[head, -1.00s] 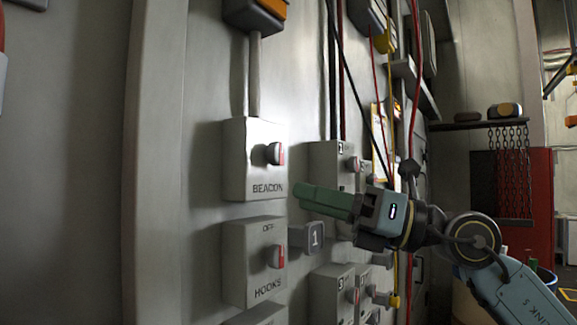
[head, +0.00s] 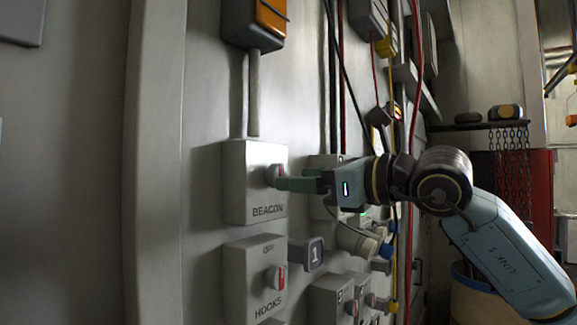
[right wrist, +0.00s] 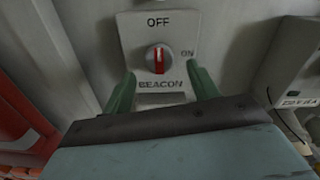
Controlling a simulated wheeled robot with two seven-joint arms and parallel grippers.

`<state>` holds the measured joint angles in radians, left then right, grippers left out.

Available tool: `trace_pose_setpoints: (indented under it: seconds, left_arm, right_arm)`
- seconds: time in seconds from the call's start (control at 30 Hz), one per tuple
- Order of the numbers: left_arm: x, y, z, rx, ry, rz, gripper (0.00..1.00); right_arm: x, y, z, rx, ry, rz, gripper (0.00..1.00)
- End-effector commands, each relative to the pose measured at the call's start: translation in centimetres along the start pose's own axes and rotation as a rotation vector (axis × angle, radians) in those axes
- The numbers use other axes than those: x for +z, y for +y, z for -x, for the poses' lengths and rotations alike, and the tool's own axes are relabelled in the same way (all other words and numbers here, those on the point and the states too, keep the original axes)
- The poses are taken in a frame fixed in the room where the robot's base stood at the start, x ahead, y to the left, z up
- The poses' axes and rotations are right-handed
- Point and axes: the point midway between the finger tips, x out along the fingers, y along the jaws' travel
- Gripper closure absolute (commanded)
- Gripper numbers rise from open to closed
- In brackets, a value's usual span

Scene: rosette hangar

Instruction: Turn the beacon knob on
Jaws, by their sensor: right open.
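The beacon box (head: 240,190) is a pale grey wall box marked BEACON. Its knob (head: 273,172) is grey with a red stripe. In the right wrist view the knob (right wrist: 158,59) has its red stripe upright, in line with OFF above it; ON is marked to the right. My right gripper (head: 283,183) has its green fingers pointing at the box, at knob height. In the right wrist view my open right gripper (right wrist: 161,74) has one finger to each side of the knob, their tips slightly below it, with gaps between. My left gripper is out of view.
A HOOKS box (head: 252,285) with a similar knob sits just below. A tag with a 1 (head: 307,254) sticks out beside it. Above, a conduit leads to an orange lamp (head: 270,18). More boxes, cables and a shelf (head: 478,126) lie to the right.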

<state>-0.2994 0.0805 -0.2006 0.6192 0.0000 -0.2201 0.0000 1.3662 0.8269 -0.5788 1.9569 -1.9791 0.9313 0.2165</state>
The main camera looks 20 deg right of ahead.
Motion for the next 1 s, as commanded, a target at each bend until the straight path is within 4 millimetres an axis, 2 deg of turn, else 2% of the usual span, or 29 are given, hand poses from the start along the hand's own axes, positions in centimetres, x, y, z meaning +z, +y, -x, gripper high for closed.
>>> trace_pose_setpoints:
  seconds: [0.1, 0.23, 0.6, 0.93, 1.0]
  left_arm:
    - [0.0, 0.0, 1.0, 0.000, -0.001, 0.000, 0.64]
    - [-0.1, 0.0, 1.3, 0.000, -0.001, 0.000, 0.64]
    - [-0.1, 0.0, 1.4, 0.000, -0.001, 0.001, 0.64]
    - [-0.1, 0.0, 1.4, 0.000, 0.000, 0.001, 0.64]
    - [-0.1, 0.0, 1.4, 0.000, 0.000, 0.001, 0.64]
  right_arm:
    - [0.2, 0.0, -1.9, 0.002, 0.001, -0.001, 0.41]
    - [0.1, 0.0, -3.0, 0.001, 0.001, 0.000, 0.41]
    - [-0.1, 0.0, -3.4, 0.000, 0.001, 0.000, 0.42]
    - [-0.1, 0.0, -3.4, 0.000, 0.001, 0.000, 0.85]
    - [-0.1, 0.0, -3.4, 0.000, 0.001, -0.001, 0.85]
